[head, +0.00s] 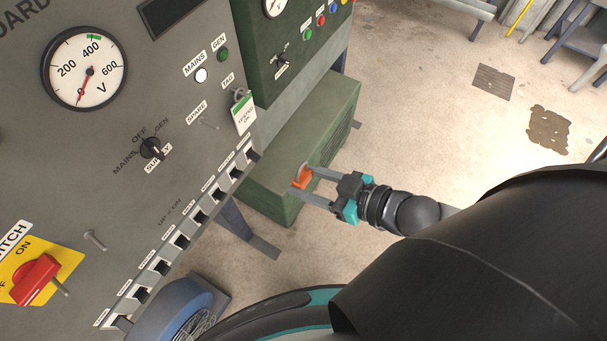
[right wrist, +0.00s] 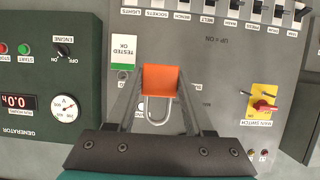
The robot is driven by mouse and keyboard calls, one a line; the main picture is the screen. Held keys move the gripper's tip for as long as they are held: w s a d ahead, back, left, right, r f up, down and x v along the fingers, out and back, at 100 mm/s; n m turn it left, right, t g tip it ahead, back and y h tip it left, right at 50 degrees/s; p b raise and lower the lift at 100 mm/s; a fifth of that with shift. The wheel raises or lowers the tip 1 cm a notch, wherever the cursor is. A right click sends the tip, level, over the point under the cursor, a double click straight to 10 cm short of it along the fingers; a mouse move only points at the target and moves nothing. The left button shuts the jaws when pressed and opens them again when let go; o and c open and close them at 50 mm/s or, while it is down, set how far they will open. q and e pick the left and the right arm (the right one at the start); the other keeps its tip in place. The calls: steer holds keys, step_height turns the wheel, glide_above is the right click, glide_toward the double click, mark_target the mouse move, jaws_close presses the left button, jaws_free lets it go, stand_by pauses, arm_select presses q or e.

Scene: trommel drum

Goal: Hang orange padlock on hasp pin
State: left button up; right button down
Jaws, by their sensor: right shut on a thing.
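The orange padlock (head: 301,182) is between the fingertips of my right gripper (head: 304,183), which is shut on it. In the head view its grey shackle sticks up above the body. In the right wrist view the orange body (right wrist: 160,79) sits between the fingers and the shackle hangs below it in the picture. The padlock is in the air, apart from the grey panel. A metal pin (head: 61,287) sticks out by the red main switch handle (head: 35,279) on its yellow plate; I take it for the hasp pin. My left gripper is not in view.
The grey panel (head: 60,180) also bears a bare peg (head: 95,240), a spare peg (head: 208,122), a hung "tested OK" tag (head: 244,115) and a row of switches. A green generator box (head: 270,205) stands behind the padlock. Open floor lies to the right.

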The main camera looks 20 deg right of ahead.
steer(key=shift+s+d, duration=0.2)
steer(key=shift+s, duration=0.1)
steer(key=shift+s+d+p, duration=0.8)
steer(key=shift+s+d, duration=0.05)
steer(key=shift+s, duration=0.35)
steer(key=shift+s+d+p, duration=0.8)
steer(key=shift+s+d, duration=0.05)
steer(key=shift+s, duration=0.3)
